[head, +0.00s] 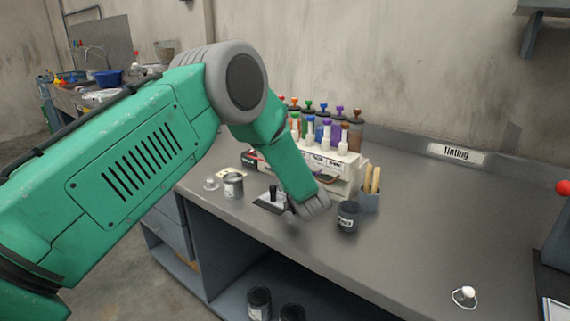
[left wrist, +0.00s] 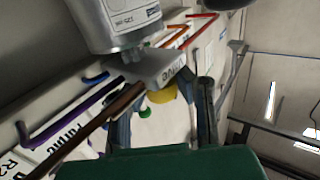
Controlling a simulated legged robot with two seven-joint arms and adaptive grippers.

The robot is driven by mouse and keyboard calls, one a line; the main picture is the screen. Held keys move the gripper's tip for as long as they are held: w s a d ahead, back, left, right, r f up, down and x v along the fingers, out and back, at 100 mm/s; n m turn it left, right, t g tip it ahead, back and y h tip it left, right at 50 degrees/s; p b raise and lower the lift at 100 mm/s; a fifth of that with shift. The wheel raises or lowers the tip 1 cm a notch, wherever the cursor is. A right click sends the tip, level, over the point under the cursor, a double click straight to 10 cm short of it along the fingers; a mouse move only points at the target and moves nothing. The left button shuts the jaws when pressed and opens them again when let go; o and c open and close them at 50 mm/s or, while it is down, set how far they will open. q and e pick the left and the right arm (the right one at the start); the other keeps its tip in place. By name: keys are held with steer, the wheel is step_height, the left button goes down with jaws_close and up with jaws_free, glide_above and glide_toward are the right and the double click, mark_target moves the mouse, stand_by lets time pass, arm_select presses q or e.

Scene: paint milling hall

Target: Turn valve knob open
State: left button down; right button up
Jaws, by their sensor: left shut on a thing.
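My left gripper (head: 312,205) reaches down in front of the white tinting rack (head: 346,172) on the bench. In the head view my own wrist hides its fingertips and what they hold. In the left wrist view the two fingers of my left gripper (left wrist: 167,98) stand either side of a small yellow part (left wrist: 161,95) and a grey lettered block (left wrist: 153,68). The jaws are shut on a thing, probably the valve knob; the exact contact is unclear. A metal cylinder with a label (left wrist: 125,22) is just above the block. My right gripper is not in view.
A dark pot (head: 348,216) and a cup of wooden sticks (head: 370,200) stand right of the gripper. A metal can (head: 233,185) stands to its left. Several capped bottles (head: 325,135) fill the rack. The bench (head: 430,215) is mostly clear to the right.

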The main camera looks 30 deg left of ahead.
arm_select(q)
steer(key=n+g+y, duration=0.1)
steer(key=g, duration=0.1)
steer(key=n+g+y+b, duration=0.1)
steer(key=n+g, duration=0.1)
steer(key=shift+w+r+y, duration=0.1)
steer(key=shift+r+y, duration=0.05)
steer(key=shift+y, duration=0.15)
steer(key=shift+n+g+y+b, duration=0.55)
steer(key=shift+n+g, duration=0.25)
steer(key=shift+g, duration=0.3)
steer(key=shift+r, duration=0.1)
steer(key=c, duration=1.3)
jaws_free()
steer(key=shift+d, duration=0.15)
steer(key=shift+o, duration=0.2)
steer(key=shift+d, duration=0.25)
